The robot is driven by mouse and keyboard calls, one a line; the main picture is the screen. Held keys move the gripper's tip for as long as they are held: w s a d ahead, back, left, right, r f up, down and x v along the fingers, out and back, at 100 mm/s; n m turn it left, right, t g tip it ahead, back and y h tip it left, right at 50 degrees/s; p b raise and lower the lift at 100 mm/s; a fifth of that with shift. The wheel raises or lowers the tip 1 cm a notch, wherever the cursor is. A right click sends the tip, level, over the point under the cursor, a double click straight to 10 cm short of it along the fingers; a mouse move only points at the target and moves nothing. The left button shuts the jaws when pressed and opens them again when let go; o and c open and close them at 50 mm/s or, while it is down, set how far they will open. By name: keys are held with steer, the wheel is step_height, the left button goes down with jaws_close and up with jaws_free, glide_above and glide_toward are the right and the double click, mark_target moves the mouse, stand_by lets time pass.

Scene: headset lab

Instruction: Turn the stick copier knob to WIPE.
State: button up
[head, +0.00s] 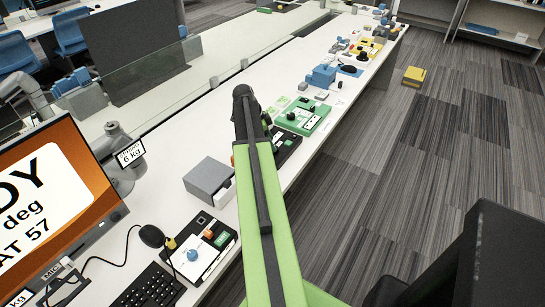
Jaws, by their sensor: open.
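My green arm reaches forward over the white bench, and my dark gripper (243,96) is at its far end, seen from behind. It is open, with nothing seen in it. The labels are too small to tell which device is the stick copier. A black-and-white panel (212,238) with a blue knob (192,254) and an orange knob (208,234) lies at the near end, left of my arm. A dark device (287,146) is partly hidden behind my arm. A green panel (304,118) with a black knob (291,115) lies beyond it, right of my gripper. No WIPE mark is readable.
A grey box (208,178) stands left of my arm. A monitor (50,205), keyboard (150,288) and black mouse (151,235) are at the left. Blue blocks (322,76) and a yellow device (368,49) stand farther along the bench. The carpet (430,150) right of the bench is mostly clear.

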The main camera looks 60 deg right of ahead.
steer(key=b+x, duration=0.1)
steer(key=x, duration=0.2)
steer(key=shift+r, duration=0.1)
jaws_close()
steer(key=shift+a, duration=0.1)
